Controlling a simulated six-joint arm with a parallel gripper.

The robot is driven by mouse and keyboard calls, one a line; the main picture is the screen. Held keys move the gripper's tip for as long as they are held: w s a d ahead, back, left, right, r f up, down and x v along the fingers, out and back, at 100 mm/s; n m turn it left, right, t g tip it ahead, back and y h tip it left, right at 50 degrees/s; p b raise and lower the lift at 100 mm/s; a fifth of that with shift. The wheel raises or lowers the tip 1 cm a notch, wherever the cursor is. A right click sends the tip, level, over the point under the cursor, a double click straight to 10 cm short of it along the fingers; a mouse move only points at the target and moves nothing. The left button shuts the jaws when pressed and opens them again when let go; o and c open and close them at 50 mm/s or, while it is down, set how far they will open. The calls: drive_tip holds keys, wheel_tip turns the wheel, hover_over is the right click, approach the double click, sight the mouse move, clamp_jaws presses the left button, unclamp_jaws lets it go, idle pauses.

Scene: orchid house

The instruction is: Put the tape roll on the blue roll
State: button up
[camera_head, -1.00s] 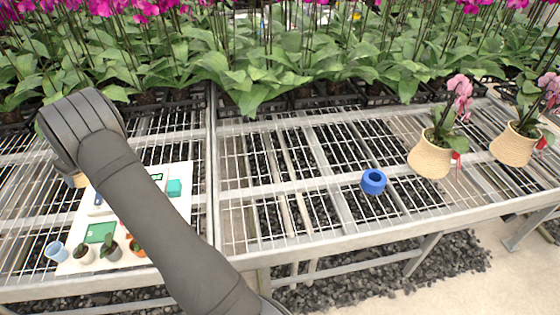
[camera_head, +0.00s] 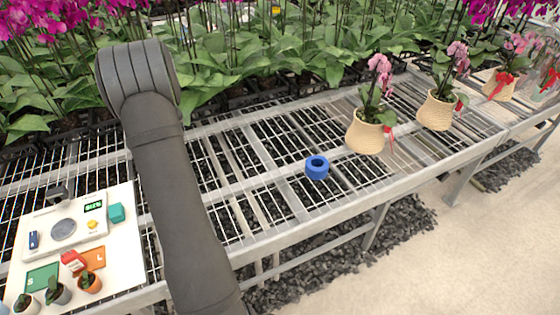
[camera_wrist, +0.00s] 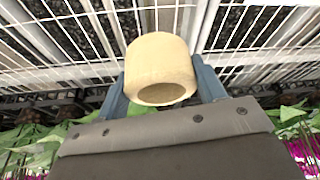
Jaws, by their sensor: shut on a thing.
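The blue roll (camera_head: 317,168) sits on the wire bench in the head view, a short thick ring with a dark hole in its top. The tape roll (camera_wrist: 160,66) is cream-coloured and shows in the wrist view, held between the two blue-grey fingers of my gripper (camera_wrist: 162,88). The gripper is shut on it, with the wire bench beyond. In the head view my arm hides the gripper and the tape roll. The blue roll is to the right of my arm and does not show in the wrist view.
A white board (camera_head: 125,262) at the left carries a scale (camera_head: 62,232), a teal block (camera_head: 116,213), coloured cards and small potted plants. Woven orchid pots (camera_head: 364,136) stand right of the blue roll. Dense orchids line the back. The bench around the blue roll is clear.

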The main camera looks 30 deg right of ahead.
drive_tip(key=s+d+m+h, duration=0.1)
drive_tip(key=s+d+m, duration=0.15)
drive_tip(key=d, duration=0.65)
drive_tip(key=s+d+m+h, duration=0.1)
drive_tip(key=s+d, duration=0.2)
drive_tip(key=d, duration=0.7)
drive_tip(key=s+d+r+m+g+h, duration=0.2)
drive_tip(key=s+d+m, duration=0.7)
drive_tip(key=s+d, duration=2.05)
hover_over(319, 160)
drive_tip(key=s+a, duration=0.1)
drive_tip(key=shift+t+h, duration=0.3)
wheel_tip(319, 160, down, 6)
drive_tip(key=shift+s+a+f, duration=0.1)
drive_tip(key=shift+a+f, duration=0.05)
drive_tip(key=shift+f, duration=2.15)
